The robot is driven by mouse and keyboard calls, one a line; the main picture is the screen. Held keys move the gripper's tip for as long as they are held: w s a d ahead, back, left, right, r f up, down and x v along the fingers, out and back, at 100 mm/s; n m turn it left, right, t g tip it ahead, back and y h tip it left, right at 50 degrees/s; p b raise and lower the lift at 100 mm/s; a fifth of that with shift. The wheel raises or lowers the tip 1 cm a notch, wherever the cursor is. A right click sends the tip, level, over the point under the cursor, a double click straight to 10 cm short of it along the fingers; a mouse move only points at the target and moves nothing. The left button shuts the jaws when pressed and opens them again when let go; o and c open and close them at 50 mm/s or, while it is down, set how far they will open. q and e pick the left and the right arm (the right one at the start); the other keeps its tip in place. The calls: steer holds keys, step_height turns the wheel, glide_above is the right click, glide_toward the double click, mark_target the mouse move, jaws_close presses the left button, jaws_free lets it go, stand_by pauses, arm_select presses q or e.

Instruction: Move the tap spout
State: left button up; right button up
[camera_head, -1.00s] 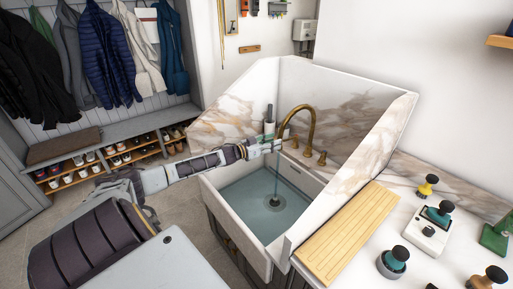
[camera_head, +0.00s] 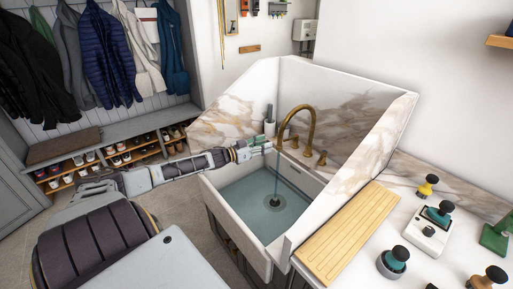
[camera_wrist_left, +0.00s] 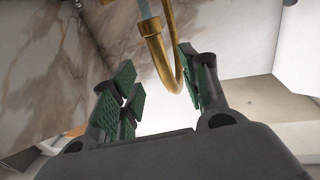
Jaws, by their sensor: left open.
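The brass tap spout (camera_head: 312,118) arches over the sink, and its outlet end points down on the left. A thin stream of water (camera_head: 277,172) falls from it into the basin. My left gripper (camera_head: 266,145) is open and empty, just left of the outlet end. In the left wrist view the spout's end (camera_wrist_left: 155,48) appears between the two green-padded fingers of the left gripper (camera_wrist_left: 157,72), with no clear contact on either. My right gripper is not in view.
The white sink (camera_head: 236,218) holds water and has a tall marbled splashback (camera_head: 345,105) around it. Brass handles (camera_head: 321,158) flank the spout. A dark bottle and a light container (camera_head: 269,127) stand behind the gripper. A wooden drainboard (camera_head: 345,235) lies right of the sink.

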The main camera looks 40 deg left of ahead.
arm_select(q)
steer(key=shift+v, duration=1.6)
steer(key=shift+s, duration=0.15)
